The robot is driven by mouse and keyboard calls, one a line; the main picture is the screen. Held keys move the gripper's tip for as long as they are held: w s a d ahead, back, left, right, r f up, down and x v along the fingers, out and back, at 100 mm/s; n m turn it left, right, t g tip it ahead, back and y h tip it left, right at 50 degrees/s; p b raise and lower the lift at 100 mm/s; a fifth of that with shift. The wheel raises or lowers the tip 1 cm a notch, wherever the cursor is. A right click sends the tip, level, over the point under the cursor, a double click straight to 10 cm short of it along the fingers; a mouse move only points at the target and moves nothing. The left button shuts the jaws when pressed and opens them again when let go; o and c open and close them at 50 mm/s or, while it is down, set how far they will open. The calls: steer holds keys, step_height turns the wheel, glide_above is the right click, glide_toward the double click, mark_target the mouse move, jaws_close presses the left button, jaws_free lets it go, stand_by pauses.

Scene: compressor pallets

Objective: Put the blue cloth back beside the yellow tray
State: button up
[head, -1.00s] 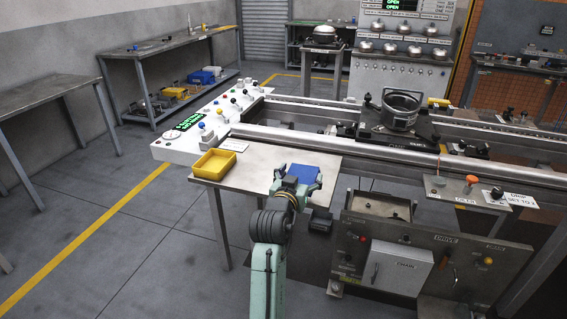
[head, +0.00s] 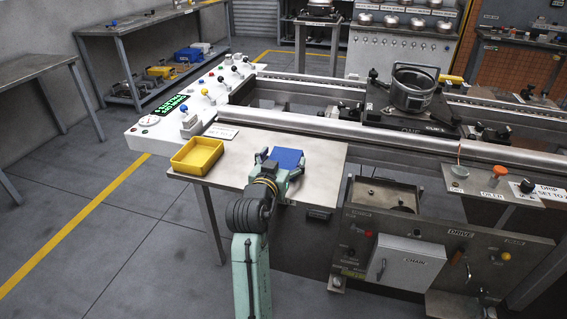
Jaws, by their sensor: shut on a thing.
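The yellow tray (head: 197,156) is an open, shallow box at the left end of the steel table (head: 228,176). The blue cloth (head: 288,158) is a flat blue square to the right of the tray, over the same table. My gripper (head: 280,164) is at the cloth, its two fingers on the cloth's left and right near sides, shut on it. A bare strip of table lies between tray and cloth. Whether the cloth touches the table I cannot tell. My wrist hides part of the table in front of the cloth.
A white control panel (head: 160,128) with coloured buttons stands behind and left of the tray. A steel rail (head: 350,130) runs along the table's back edge. A label plate (head: 221,131) lies behind the tray. The table's right part is clear.

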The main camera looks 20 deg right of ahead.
steer(key=shift+s+r, duration=0.1)
steer(key=o, duration=1.2)
